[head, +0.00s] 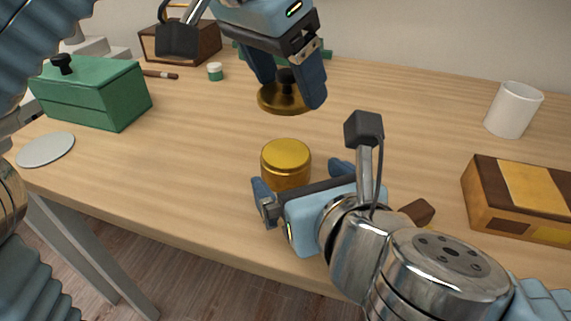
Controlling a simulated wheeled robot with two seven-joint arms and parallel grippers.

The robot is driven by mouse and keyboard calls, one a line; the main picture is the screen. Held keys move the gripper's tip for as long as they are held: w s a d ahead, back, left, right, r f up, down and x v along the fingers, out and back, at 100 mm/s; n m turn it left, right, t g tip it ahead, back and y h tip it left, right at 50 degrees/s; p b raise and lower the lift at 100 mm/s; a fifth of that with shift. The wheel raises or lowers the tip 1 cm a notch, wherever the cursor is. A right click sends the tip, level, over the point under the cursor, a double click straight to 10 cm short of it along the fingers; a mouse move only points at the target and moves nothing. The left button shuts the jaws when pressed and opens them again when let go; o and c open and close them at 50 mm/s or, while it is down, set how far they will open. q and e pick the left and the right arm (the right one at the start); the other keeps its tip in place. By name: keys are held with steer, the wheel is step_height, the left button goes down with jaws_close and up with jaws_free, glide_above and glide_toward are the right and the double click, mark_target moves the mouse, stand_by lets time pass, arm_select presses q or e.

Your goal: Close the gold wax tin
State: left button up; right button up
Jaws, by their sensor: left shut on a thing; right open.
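The gold wax tin (286,158) stands upright on the wooden table, with a round yellow-gold top face. My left gripper (288,84) points down behind the tin and is shut on the black knob of a round gold lid (268,99). The lid is apart from the tin, farther back in the picture; its exact height above the table is hard to tell. My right gripper (301,180) is open at the tin's near side, one finger at its front left and one at its right. The tin's lower part is partly hidden, and I cannot tell whether the fingers touch it.
A green box (95,98) with a black knob and a grey disc (46,150) are at the left. A small jar (215,72) and a wooden box (205,42) stand behind. A white mug (512,110) and a brown-yellow box (515,198) are at the right.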

mark_target(295, 175)
steer(key=shift+x, duration=2.8)
steer(key=c, duration=1.4)
arm_select(q)
steer(key=shift+f, duration=2.55)
